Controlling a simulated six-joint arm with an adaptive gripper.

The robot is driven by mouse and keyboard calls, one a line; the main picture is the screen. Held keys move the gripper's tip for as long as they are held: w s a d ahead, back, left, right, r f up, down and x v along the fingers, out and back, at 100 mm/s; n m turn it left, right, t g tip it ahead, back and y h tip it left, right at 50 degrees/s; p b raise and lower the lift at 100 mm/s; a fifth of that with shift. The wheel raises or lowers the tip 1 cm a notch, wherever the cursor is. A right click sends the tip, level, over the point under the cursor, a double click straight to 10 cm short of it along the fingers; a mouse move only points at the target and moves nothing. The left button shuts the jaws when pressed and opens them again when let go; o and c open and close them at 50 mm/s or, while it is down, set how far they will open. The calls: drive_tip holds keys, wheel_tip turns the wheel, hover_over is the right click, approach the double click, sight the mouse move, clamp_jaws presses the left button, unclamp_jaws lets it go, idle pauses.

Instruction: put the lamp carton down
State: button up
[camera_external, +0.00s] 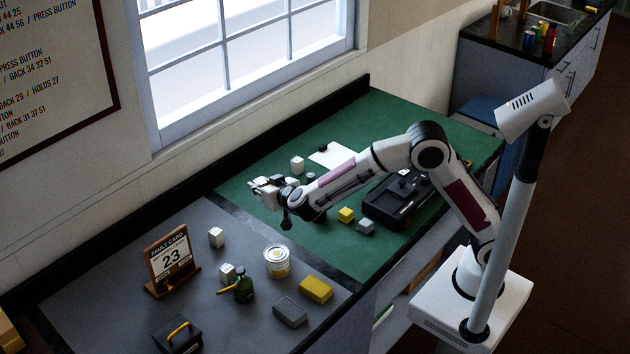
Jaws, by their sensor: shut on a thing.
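My gripper (264,187) is at the left end of my outstretched arm, above the edge where the green mat meets the grey worktop. It is shut on a small pale thing that I take to be the lamp carton. The fingers hide most of it, and its outline is hard to tell from the white gripper. It appears held clear of the bench. Similar small white boxes stand on the bench: one on the green part (297,164), one on the grey part (216,237), and one beside the green bottle (228,273).
A black tray (392,205) lies on the green mat (440,125).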

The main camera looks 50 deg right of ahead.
drive_tip(key=s+a+n+y, duration=0.4)
drive_tip(key=s+a, duration=0.7)
drive_tip(key=a, duration=0.5)
drive_tip(key=s+a+n+y, duration=0.45)
drive_tip(key=s+a, duration=0.75)
drive_tip(key=a, duration=0.4)
drive_tip(key=shift+m+g, duration=0.3)
drive_tip(key=shift+m, duration=0.15)
drive_tip(key=f, duration=0.5)
drive_tip(key=shift+w+d, duration=0.25)
drive_tip(key=shift+f, duration=3.15)
drive_tip(key=shift+f, duration=1.9)
drive_tip(key=shift+f, duration=0.1)
